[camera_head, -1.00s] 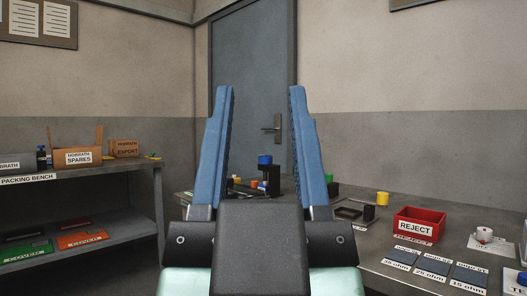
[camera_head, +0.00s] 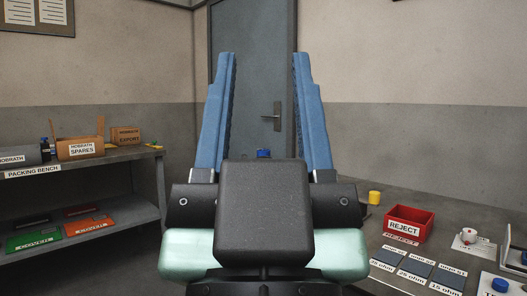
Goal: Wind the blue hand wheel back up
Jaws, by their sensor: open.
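My gripper (camera_head: 264,56) is open and empty, its two blue fingers pointing up and away in the middle of the view. A small blue round top (camera_head: 264,153) shows just above my gripper's dark body, between the fingers. It may be the blue hand wheel, but I cannot tell for sure. Whatever stands under it is hidden behind my gripper. The gap between the fingers holds nothing, and I cannot tell how far the blue top is from them.
At left stands a packing bench (camera_head: 128,164) with boxes and COVER plates below. A grey door (camera_head: 262,100) is behind.

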